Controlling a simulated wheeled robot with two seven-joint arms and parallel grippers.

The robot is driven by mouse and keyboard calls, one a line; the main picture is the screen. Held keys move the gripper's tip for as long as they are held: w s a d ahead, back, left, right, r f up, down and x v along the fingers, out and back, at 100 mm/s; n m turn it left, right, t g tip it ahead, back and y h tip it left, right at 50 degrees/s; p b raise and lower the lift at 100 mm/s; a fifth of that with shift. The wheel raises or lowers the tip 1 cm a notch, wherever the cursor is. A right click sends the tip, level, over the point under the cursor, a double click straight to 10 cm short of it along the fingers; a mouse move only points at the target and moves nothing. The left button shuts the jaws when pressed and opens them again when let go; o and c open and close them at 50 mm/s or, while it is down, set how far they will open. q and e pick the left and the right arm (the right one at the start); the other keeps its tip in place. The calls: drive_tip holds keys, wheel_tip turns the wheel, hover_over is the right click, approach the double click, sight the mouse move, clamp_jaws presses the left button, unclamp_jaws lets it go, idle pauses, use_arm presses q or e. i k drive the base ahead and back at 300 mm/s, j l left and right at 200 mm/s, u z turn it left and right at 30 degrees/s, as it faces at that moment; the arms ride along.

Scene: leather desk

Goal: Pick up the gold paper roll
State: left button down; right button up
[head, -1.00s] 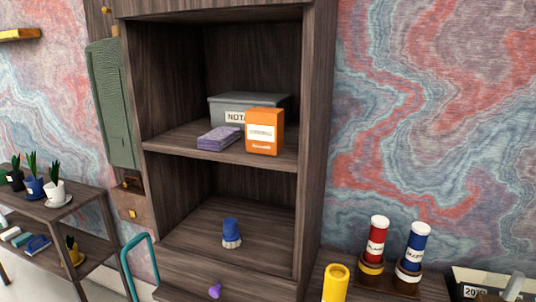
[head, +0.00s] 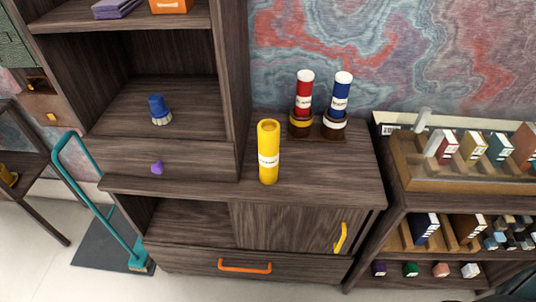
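The gold paper roll (head: 268,153) is a tall yellow-gold cylinder with a white label. It stands upright on the dark wooden cabinet top (head: 330,185), in the middle of the head view. Nothing touches it and it is fully visible. Neither of my grippers shows in the head view.
A red roll (head: 304,92) and a blue roll (head: 342,94) stand in a dark holder behind it. The tall shelf unit (head: 232,80) rises close on its left. A shelf with boxes (head: 465,160) is at right. A teal broom (head: 100,205) leans at left. The cabinet top's front right is clear.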

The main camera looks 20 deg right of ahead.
sight(268, 129)
drive_tip(key=l, duration=0.7)
drive_tip(key=k+l, duration=0.15)
drive_tip(key=l, duration=1.2)
drive_tip(key=k, duration=0.05)
